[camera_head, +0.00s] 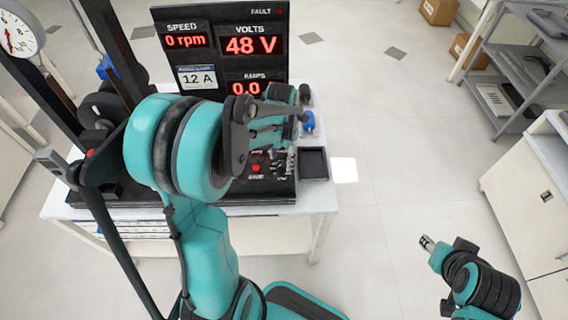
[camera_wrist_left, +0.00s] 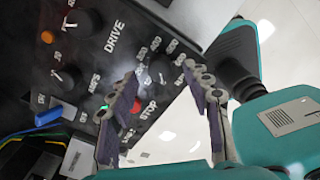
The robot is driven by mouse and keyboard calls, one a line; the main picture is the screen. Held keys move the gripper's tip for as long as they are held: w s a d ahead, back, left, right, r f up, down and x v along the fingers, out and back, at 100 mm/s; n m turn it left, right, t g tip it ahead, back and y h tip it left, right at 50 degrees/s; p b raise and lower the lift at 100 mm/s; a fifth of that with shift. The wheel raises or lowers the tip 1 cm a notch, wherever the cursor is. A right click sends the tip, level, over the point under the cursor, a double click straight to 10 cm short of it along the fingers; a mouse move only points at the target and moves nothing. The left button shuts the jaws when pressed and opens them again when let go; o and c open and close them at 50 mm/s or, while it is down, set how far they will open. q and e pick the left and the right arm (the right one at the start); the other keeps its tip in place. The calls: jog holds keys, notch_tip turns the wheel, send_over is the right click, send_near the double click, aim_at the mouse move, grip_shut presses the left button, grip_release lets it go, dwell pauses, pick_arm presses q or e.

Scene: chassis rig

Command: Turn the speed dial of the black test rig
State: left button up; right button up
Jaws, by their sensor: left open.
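The black test rig (camera_head: 218,20) stands on a white table, and its displays read 0 rpm, 48 V and 0.0 amps. My left arm covers much of its control panel in the head view. In the left wrist view, a dark round dial (camera_wrist_left: 160,70) has a number scale around it and appears to be the speed dial. My left gripper (camera_wrist_left: 164,78) is open, its two fingers on either side of that dial in the picture. I cannot tell whether they touch it. My right gripper (camera_head: 428,243) is far from the rig at the lower right; its jaw opening is unclear.
Other knobs (camera_wrist_left: 66,78), an orange lamp (camera_wrist_left: 47,37) and a red button (camera_wrist_left: 135,106) are on the panel near the dial. A black tray (camera_head: 314,163) lies on the table to the right. A grey shelf (camera_head: 510,75) and white cabinet (camera_head: 525,195) stand at the right.

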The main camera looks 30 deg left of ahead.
aim_at(282, 166)
pick_arm(q)
jog(key=shift+f, duration=1.2)
jog(key=shift+c, duration=0.2)
grip_shut()
jog(key=shift+m, duration=0.3)
